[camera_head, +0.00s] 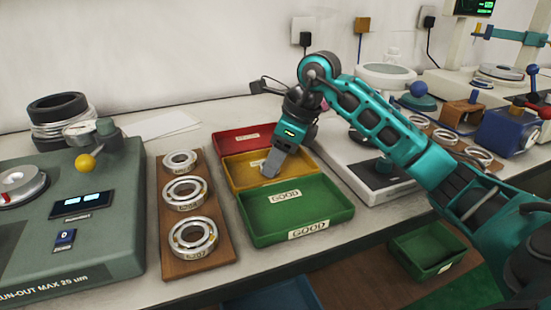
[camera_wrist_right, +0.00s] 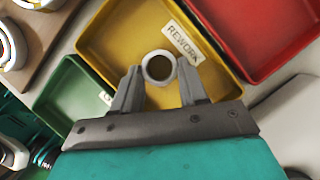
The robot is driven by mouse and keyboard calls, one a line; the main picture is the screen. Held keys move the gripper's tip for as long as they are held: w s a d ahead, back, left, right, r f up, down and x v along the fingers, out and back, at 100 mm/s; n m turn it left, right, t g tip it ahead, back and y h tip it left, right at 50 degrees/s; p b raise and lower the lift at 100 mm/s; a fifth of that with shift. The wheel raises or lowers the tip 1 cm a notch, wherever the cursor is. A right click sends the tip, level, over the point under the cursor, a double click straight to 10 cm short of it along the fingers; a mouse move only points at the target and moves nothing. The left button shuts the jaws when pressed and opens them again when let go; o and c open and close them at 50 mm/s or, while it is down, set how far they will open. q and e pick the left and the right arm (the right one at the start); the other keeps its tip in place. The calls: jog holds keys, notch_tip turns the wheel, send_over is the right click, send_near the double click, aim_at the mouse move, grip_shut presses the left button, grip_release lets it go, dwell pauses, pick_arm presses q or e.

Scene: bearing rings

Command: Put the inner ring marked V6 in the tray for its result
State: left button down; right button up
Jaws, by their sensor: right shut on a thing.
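My right gripper (camera_head: 270,168) reaches down over the yellow tray (camera_head: 236,174). In the right wrist view my right gripper (camera_wrist_right: 159,76) is shut on a small pale ring (camera_wrist_right: 148,74), with one finger on each side. No mark on this ring can be read. The yellow tray (camera_wrist_right: 108,38) lies beneath it, with a label reading REWORK. I cannot tell whether the ring touches the tray floor. The green tray (camera_head: 335,203), labelled GOOD, is in front of the yellow one. The red tray (camera_head: 230,139) is behind it. My left gripper is not in view.
A wooden board (camera_head: 168,238) with three bearings is left of the trays. A green run-out gauge (camera_head: 110,235) stands further left. More rings on a wooden board (camera_head: 455,143) and instruments are at the right. A lower green bin (camera_head: 420,255) is below the table edge.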

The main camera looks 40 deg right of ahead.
jog(key=shift+f, duration=0.2)
jog(key=o, duration=1.1)
jog(key=shift+c, duration=0.2)
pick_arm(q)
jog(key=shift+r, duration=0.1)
pick_arm(e)
jog(key=shift+r, duration=0.1)
jog(key=shift+r, duration=0.25)
pick_arm(q)
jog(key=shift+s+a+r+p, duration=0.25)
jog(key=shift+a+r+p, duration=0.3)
jog(key=shift+p, duration=0.95)
pick_arm(e)
jog(key=v, duration=1.1)
jog(key=shift+r, duration=0.35)
jog(key=shift+s, duration=0.1)
